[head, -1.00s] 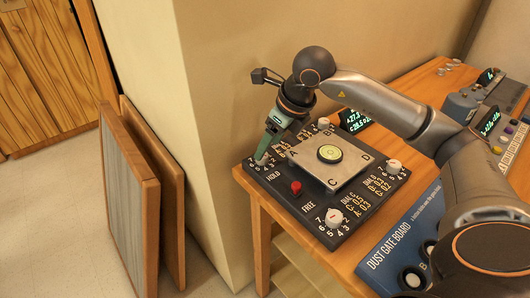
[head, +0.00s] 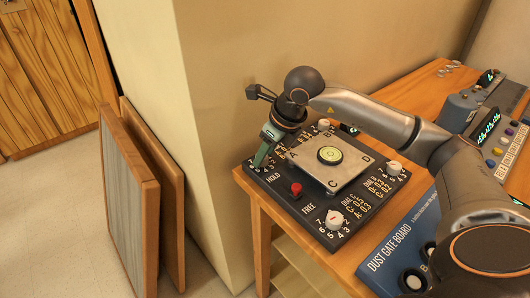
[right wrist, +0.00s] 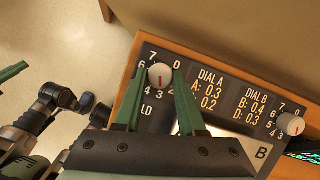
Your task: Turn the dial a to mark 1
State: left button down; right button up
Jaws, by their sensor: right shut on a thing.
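The white round dial a (right wrist: 160,76) is at the board's corner in the right wrist view, beside the DIAL A label. A red line on it points down the picture, roughly toward 3. My right gripper (right wrist: 157,92) is shut on it, with one green finger on each side. In the head view my right gripper (head: 262,158) reaches down to the left corner of the dark dial board (head: 314,235) and hides this dial. A second gripper-like part with green pieces shows at the left of the wrist view, probably my left one; its jaws are unclear.
A metal plate (head: 350,172) with a round bubble level (head: 329,154) stands on the board. A red knob (head: 296,188) sits between HOLD and FREE. Other white dials (head: 334,219) stand at the corners. A blue DUST GATE BOARD (head: 392,250) lies nearby. The wall is close behind.

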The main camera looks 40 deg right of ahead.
grip_shut()
